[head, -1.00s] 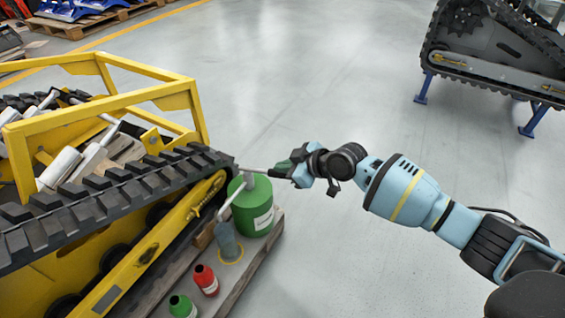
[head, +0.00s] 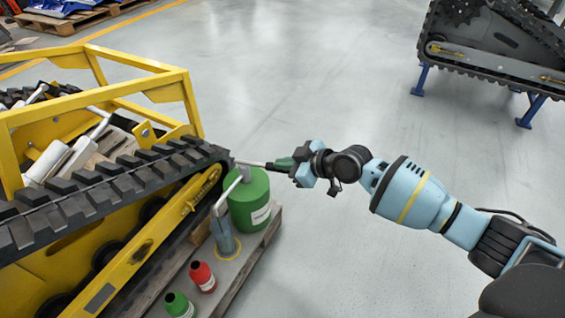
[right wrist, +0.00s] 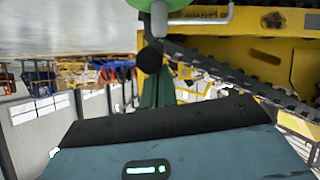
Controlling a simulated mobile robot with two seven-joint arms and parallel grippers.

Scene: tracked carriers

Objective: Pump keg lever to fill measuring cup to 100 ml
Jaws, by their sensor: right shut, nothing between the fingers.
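The green keg (head: 250,203) stands on a wooden pallet beside the tracked carrier in the head view. A grey lever (head: 252,163) sticks out from its top toward my right gripper (head: 279,164). The right gripper is shut with nothing between its fingers, and its tips are close to the lever's outer end; whether they touch it I cannot tell. A thin grey spout (head: 229,192) slopes down from the keg to the grey-blue, see-through measuring cup (head: 223,238). The cup stands on a yellow ring; its liquid level is not readable. In the right wrist view a black knob (right wrist: 149,59) shows before the fingers.
A red bottle (head: 203,277) and a green bottle (head: 178,305) stand on the pallet (head: 240,272) in front of the cup. The yellow carrier with its black track (head: 120,185) fills the left. Another tracked machine (head: 492,55) stands far right. The floor between is clear.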

